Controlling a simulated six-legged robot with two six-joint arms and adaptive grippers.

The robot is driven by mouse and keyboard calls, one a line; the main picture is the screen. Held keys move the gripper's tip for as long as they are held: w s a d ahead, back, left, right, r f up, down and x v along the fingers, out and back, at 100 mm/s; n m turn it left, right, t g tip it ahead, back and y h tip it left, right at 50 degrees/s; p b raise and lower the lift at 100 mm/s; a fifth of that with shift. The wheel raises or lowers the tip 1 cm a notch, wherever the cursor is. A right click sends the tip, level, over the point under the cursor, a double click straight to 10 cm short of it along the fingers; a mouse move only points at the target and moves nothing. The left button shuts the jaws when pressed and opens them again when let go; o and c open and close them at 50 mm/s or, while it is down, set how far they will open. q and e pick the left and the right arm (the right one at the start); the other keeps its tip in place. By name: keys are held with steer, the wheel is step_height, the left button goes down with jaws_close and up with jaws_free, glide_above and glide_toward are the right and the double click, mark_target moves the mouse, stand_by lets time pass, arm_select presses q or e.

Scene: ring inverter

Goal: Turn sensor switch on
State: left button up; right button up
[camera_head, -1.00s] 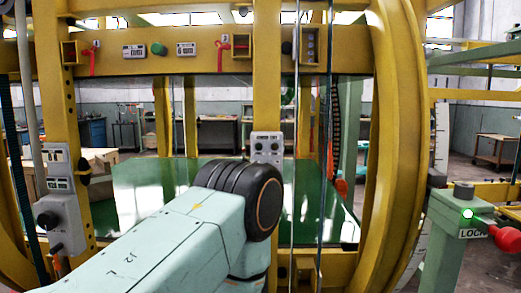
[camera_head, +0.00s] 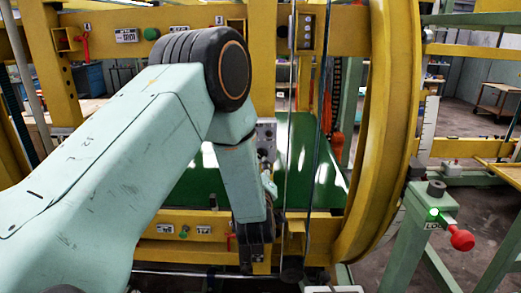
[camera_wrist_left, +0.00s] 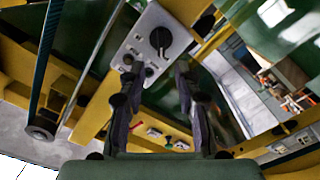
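A grey switch panel (camera_wrist_left: 150,45) with a large black rotary knob (camera_wrist_left: 160,38) and several smaller round knobs shows in the left wrist view, beyond my fingers. I cannot read its labels. In the head view a grey panel (camera_head: 266,135) on the yellow post is partly hidden behind my arm. My left gripper (camera_wrist_left: 158,82) is open and empty, its dark fingers apart, pointing toward the panel without visible contact. In the head view my left arm covers most of that gripper. My right gripper is not in view.
A large yellow ring frame (camera_head: 372,130) stands on the right, with vertical rods in front of the panel. A green lock post (camera_head: 433,205) with a red knob (camera_head: 461,239) and a lit green lamp stands at the far right. A lower yellow beam (camera_head: 190,222) carries small controls.

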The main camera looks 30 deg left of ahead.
arm_select(q)
steer(key=p+x, duration=0.1)
steer(key=x, duration=0.6)
steer(key=shift+w+a, duration=0.2)
steer(key=shift+f, duration=0.1)
steer(key=shift+d, duration=0.15)
steer(key=shift+c, duration=0.9)
jaws_close()
